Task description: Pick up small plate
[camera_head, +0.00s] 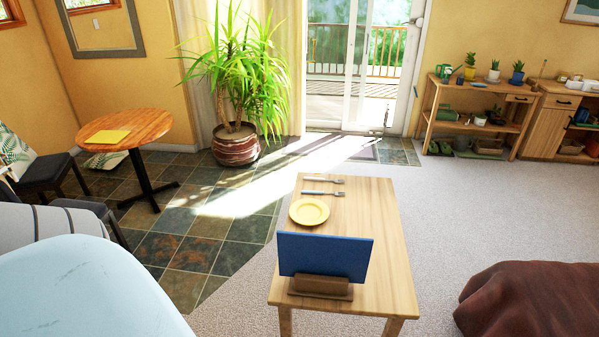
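A small yellow plate (309,212) lies on a light wooden table (384,270) in the middle of the camera_head view. It sits near the table's left edge, behind a blue panel and in front of two forks. Nothing touches the plate from above, and its whole rim shows. Neither of my grippers is in the camera_head view.
A blue panel (325,256) stands upright in a brown wooden holder (320,286) at the table's near end. Two forks (322,192) lie beyond the plate. A round table (130,127) and chairs stand left. A brown draped shape (530,300) is at lower right. Carpet beside the table is clear.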

